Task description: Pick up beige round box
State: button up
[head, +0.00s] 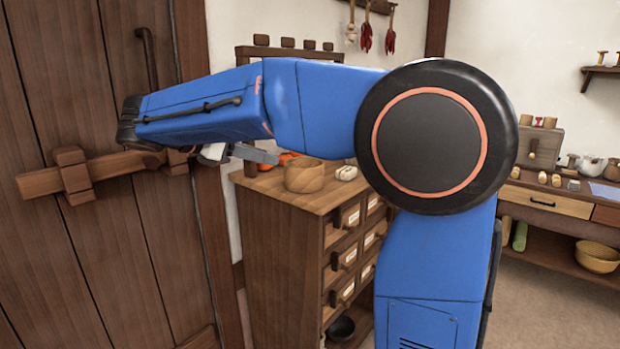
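A beige round box (304,176) stands upright on top of the wooden drawer cabinet (325,199). My blue arm reaches across the view above the cabinet and hides part of what is behind it. My gripper (270,155) shows below the arm as a grey piece pointing right, towards the box. It appears just left of and slightly above the box in the picture. I cannot tell the gap between them in depth. The finger opening is not clear from this side. I see nothing held in the gripper.
Orange-red items (287,160) sit behind the box, partly hidden by my gripper. A small pale object (346,173) lies right of the box. A wooden door (110,230) with a bar stands close at left. A workbench (545,204) stands at right, with open floor before it.

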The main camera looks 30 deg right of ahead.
aim_at(320, 169)
jog(key=x, duration=1.7)
jog(key=shift+w+d+r, duration=0.1)
jog(key=shift+w+d, duration=0.05)
jog(key=shift+w, duration=0.1)
grip_shut()
